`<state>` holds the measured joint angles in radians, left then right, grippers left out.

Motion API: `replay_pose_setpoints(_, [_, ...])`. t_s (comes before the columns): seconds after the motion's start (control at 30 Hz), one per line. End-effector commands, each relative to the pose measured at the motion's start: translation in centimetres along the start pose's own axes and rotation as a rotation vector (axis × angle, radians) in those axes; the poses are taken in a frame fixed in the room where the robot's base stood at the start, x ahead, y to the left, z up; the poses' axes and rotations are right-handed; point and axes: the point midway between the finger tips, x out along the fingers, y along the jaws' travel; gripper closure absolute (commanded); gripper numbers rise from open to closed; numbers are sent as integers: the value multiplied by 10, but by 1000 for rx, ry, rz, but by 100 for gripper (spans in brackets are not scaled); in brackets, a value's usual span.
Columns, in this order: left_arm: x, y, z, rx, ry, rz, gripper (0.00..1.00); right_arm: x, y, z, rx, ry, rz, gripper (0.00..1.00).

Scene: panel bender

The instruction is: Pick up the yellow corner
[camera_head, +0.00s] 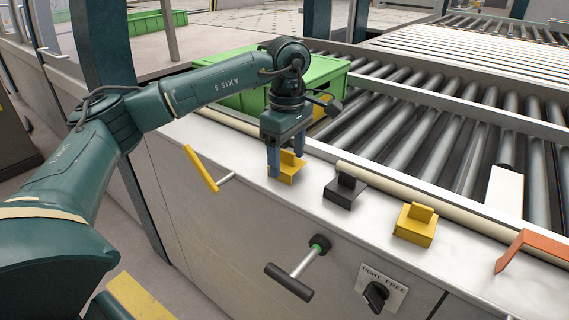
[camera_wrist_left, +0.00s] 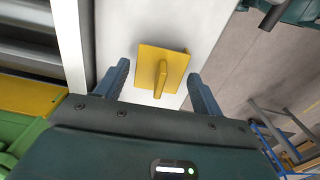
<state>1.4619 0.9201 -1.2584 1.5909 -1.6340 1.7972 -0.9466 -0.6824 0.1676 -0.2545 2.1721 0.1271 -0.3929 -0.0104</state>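The yellow corner (camera_head: 289,168) stands on the white ledge of the machine, below my left gripper. It has a flat plate and a raised fin; the left wrist view shows the yellow corner (camera_wrist_left: 175,62) from above. My left gripper (camera_head: 286,165) points down over it, fingers on either side. In the left wrist view my left gripper (camera_wrist_left: 158,72) is open, with gaps between the fingers and the corner. A finger hides part of the corner in the head view. A second yellow piece (camera_head: 414,226) sits further right on the ledge. My right gripper is not in view.
A black piece (camera_head: 345,191) and an orange angled piece (camera_head: 533,246) share the ledge. A yellow lever (camera_head: 201,168) and a black handle (camera_head: 289,281) stick out in front. A green crate (camera_head: 318,72) and rollers (camera_head: 400,142) lie behind.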

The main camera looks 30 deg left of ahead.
Motion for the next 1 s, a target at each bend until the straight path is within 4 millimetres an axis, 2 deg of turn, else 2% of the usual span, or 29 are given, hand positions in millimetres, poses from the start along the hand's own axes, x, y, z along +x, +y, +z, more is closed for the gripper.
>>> replay_pose_setpoints(0.07, [0,0,0,0,0,0,39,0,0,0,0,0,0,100])
replay_pose_setpoints(0.4, [0,0,0,0,0,0,67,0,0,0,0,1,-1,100])
replay_pose_setpoints(0.67, [-2,0,0,0,0,1,68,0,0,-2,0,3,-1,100])
replay_pose_setpoints(0.77, [-12,1,0,0,-1,3,68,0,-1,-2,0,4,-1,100])
replay_pose_setpoints(1.0, [-60,1,1,0,-2,5,68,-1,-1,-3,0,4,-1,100])
